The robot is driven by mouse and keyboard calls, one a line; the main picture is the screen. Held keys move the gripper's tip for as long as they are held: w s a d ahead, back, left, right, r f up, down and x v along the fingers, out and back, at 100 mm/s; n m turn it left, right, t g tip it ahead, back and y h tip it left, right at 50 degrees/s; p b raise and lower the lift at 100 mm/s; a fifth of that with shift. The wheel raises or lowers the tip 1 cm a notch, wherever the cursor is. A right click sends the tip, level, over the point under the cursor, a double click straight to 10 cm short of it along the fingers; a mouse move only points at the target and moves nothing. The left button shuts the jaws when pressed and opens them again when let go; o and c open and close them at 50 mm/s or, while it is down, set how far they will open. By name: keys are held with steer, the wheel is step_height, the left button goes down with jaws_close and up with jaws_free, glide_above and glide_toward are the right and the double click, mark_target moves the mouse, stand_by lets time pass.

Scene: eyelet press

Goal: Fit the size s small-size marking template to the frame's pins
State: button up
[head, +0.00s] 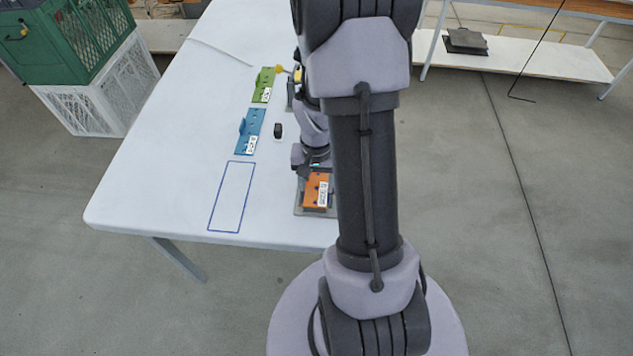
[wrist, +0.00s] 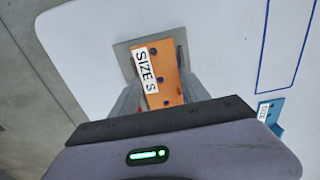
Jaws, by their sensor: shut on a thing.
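The orange template (wrist: 169,78) has a white label reading SIZE S and several dark round spots, holes or pins. It also shows in the head view (head: 311,188) near the table's front edge. My gripper (wrist: 160,92) is shut on the orange template, a finger at each side. A grey plate (wrist: 124,57), which looks like the frame, shows beneath and around the template; it also shows in the head view (head: 301,212). The template looks roughly lined up with the plate. I cannot tell whether it touches the plate or sits on pins.
A blue template (head: 244,132) and a green template (head: 261,88) lie farther back on the white table (head: 180,120). A small black object (head: 278,130) stands beside the blue one. A blue-outlined rectangle (head: 211,214) on the table is empty. My arm hides the table's right part.

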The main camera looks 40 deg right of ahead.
steer(key=shift+f+b, duration=0.9)
steer(key=shift+f, duration=0.15)
steer(key=o, duration=1.5)
steer(key=shift+c, duration=0.2)
steer(key=shift+r+p, duration=2)
steer(key=shift+r, duration=0.6)
